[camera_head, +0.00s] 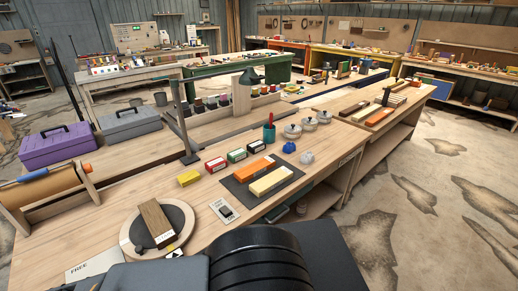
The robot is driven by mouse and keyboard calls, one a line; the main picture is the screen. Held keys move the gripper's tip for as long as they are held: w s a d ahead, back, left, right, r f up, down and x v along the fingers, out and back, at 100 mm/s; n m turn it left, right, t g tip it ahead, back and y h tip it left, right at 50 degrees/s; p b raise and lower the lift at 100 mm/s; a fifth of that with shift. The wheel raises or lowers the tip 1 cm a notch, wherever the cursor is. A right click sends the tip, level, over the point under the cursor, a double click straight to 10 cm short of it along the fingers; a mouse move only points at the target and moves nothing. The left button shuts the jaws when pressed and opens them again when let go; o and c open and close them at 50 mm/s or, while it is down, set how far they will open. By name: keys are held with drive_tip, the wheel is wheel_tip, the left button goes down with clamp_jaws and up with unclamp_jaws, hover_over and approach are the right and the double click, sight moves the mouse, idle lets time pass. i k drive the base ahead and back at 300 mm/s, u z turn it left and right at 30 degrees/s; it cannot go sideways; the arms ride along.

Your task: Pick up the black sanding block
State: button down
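I cannot pick out a black sanding block with certainty. A small black block-like piece (226,211) sits on a white labelled plate on the near bench, right of the round disc; it may be a switch. Another small dark upright thing (386,96) stands on the far right bench, too small to identify. Black and grey parts of my arm fill the bottom middle and hide the bench's front there. My gripper's fingers do not show.
The near bench (185,225) holds a round disc with a wooden block (157,222), a dark mat with orange and yellow blocks (236,187), lidded pots (292,131) and a clamp post (187,140). Purple (55,148) and grey (130,124) toolboxes stand left. Concrete floor is open right.

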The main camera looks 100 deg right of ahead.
sight(254, 148)
drive_tip(key=z, duration=3.4)
